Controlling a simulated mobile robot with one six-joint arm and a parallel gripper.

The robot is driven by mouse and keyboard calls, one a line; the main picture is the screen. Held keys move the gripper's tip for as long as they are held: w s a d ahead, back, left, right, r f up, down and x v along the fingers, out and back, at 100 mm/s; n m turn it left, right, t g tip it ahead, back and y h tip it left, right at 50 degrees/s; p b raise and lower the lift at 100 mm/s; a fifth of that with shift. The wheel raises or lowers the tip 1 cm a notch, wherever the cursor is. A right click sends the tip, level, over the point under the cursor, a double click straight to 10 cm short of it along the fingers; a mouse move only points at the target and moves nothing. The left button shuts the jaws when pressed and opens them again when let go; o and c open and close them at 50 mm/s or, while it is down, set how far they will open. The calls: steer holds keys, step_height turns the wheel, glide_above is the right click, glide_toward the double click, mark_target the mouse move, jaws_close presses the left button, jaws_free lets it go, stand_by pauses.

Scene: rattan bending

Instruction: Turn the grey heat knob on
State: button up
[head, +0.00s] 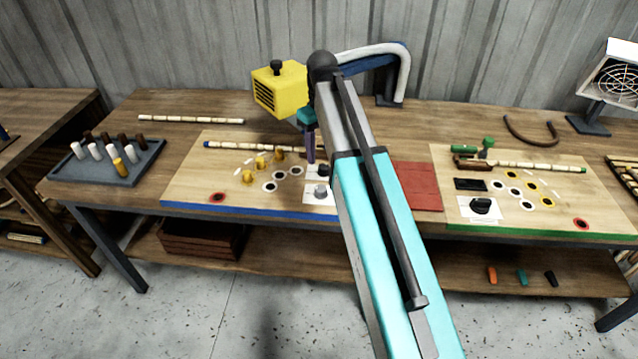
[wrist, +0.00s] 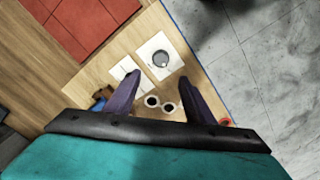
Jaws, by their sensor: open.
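The grey heat knob (wrist: 161,58) is a round dial on a white plate (wrist: 152,74) near the front edge of the left board. In the head view the grey knob (head: 321,191) shows just left of my arm, which covers part of its plate. My gripper (head: 311,160) hangs above the board with its purple fingers pointing down, behind the knob in that view. In the wrist view my gripper (wrist: 159,78) is open and empty, and the knob lies just beyond the fingertips. No contact shows. The knob's pointer is too small to read.
The left board (head: 190,190) holds yellow pegs (head: 262,162) and a rattan pole (head: 240,147). A yellow heater box (head: 280,90) stands behind my gripper. A red mat (head: 416,186) separates it from the right board (head: 450,157), which has a black knob (head: 481,205).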

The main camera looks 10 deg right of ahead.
mark_target(321, 188)
steer(key=shift+a+f, duration=0.1)
steer(key=shift+f, duration=0.1)
steer(key=shift+f+p, duration=1.95)
steer(key=shift+f, duration=4.75)
steer(key=shift+c, duration=0.3)
steer(key=c, duration=1)
